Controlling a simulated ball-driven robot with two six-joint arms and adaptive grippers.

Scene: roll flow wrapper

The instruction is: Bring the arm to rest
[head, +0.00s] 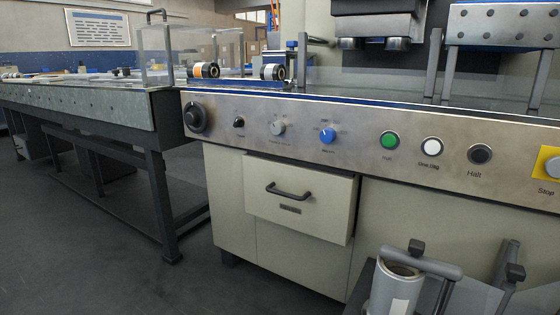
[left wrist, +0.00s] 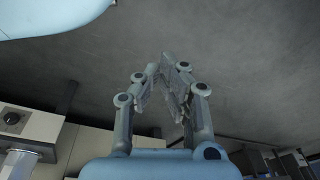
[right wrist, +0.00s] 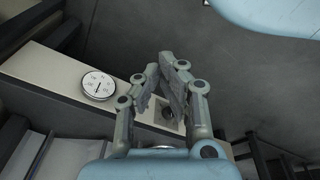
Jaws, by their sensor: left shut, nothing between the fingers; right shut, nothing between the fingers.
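My left gripper (left wrist: 167,65) shows in the left wrist view, with its fingertips drawn together and nothing between them. My right gripper (right wrist: 170,65) shows in the right wrist view, also shut and empty. Behind its fingers are the floor (right wrist: 230,80) and a pale box with a round dial (right wrist: 98,85); the gap to them is hard to judge. Neither gripper shows in the head view.
In the head view a machine has a steel control panel (head: 360,152) with knobs and buttons. Its drawer (head: 320,219) stands out from the cabinet. A roll holder (head: 398,285) is at the bottom right. A conveyor table (head: 80,98) extends left. The floor (head: 80,250) at lower left is clear.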

